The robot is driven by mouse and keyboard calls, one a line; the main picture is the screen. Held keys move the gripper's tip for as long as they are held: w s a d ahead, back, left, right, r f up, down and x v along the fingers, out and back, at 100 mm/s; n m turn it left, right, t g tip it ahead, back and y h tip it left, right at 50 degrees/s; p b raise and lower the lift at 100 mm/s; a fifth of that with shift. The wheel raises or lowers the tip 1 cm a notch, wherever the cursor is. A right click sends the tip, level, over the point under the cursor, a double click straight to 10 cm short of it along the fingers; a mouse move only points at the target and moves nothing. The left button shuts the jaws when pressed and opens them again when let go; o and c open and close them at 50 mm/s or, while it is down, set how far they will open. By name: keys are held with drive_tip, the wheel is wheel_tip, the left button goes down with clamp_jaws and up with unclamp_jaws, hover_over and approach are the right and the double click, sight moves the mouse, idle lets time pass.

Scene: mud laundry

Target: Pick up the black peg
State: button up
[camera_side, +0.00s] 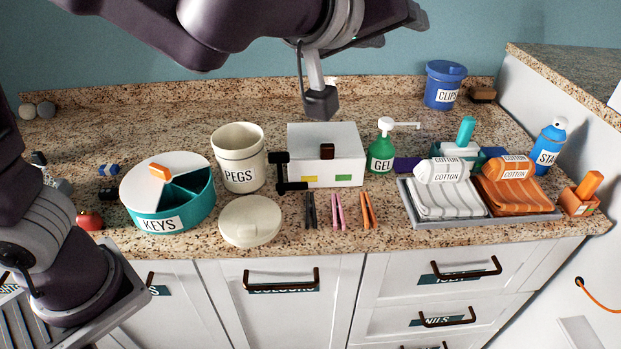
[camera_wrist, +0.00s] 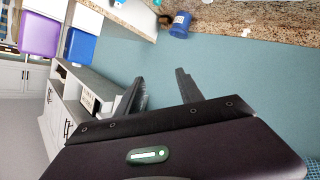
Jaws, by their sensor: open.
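The black peg (camera_side: 310,211) lies on the speckled counter, left of a pink peg (camera_side: 338,211) and an orange peg (camera_side: 368,210). All three lie in a row in front of the white box. My gripper (camera_side: 420,22) is high at the top of the side view, well above and apart from the pegs, its fingers pointing right. In the wrist view its two dark fingers (camera_wrist: 159,84) are spread with nothing between them. The black peg does not show in the wrist view.
The PEGS pot (camera_side: 239,176) and its round lid (camera_side: 250,220) stand left of the pegs. The white box (camera_side: 345,150) is behind them; a grey tray (camera_side: 490,221) with folded cloths is to the right. The CLIPS tub (camera_side: 441,88) also shows in the wrist view (camera_wrist: 180,26).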

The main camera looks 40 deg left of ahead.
drive_tip(key=s+a+f+n+g+y, duration=0.25)
drive_tip(key=s+a+f+y, duration=0.25)
drive_tip(key=s+f+y, duration=0.4)
drive_tip(key=y, duration=0.2)
approach(311, 210)
drive_tip(key=shift+w+a+r+g, duration=0.3)
drive_tip(key=shift+w+a+g, duration=0.15)
drive_tip(key=shift+w+a, duration=0.45)
drive_tip(key=x, duration=0.6)
drive_tip(key=shift+w+f, duration=0.15)
drive_tip(key=shift+f, duration=0.1)
drive_tip(key=shift+w+a, duration=0.2)
drive_tip(key=shift+w, duration=0.1)
clamp_jaws()
